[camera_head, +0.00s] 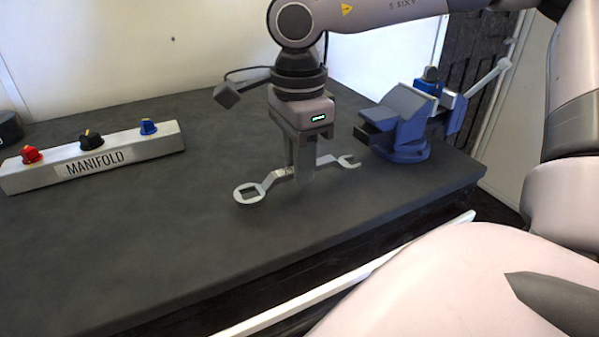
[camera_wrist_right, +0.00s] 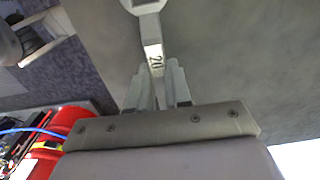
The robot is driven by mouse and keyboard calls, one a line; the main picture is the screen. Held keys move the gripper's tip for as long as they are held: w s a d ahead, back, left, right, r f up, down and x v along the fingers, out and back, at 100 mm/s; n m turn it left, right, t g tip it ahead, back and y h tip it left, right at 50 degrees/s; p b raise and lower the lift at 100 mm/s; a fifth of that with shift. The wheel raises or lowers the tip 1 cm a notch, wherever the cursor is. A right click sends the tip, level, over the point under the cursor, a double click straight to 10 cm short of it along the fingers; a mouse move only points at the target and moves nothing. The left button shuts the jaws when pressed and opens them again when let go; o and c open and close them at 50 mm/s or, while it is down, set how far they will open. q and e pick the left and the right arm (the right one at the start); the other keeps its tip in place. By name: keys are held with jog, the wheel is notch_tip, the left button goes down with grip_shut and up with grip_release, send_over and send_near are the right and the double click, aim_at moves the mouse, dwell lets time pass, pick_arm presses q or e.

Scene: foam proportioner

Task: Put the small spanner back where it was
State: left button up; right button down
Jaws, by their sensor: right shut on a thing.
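The spanner (camera_head: 270,184) is grey metal, with a ring end with a squarish opening on the left and an open jaw on the right. My right gripper (camera_head: 304,178) points down over the dark bench and is shut on the spanner's handle near its middle. The spanner lies roughly level, low over the bench top; I cannot tell whether it touches. In the right wrist view the spanner (camera_wrist_right: 152,32) runs up from between the fingers (camera_wrist_right: 157,88) and bears the mark "20". My left gripper is not in view.
A manifold block (camera_head: 122,158) with red, black and blue knobs stands at the left of the bench (camera_head: 140,250). A blue vise (camera_head: 405,125) stands close to the right of my gripper. The bench front is clear. Red items (camera_wrist_right: 70,122) show in the right wrist view.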

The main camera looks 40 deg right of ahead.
notch_tip(320, 180, down, 2)
jog(key=shift+f, duration=0.1)
jog(key=shift+f+b, duration=0.15)
jog(key=shift+b, duration=0.15)
jog(key=c, duration=1.1)
grip_release()
jog(key=shift+o, duration=0.2)
jog(key=shift+r, duration=0.2)
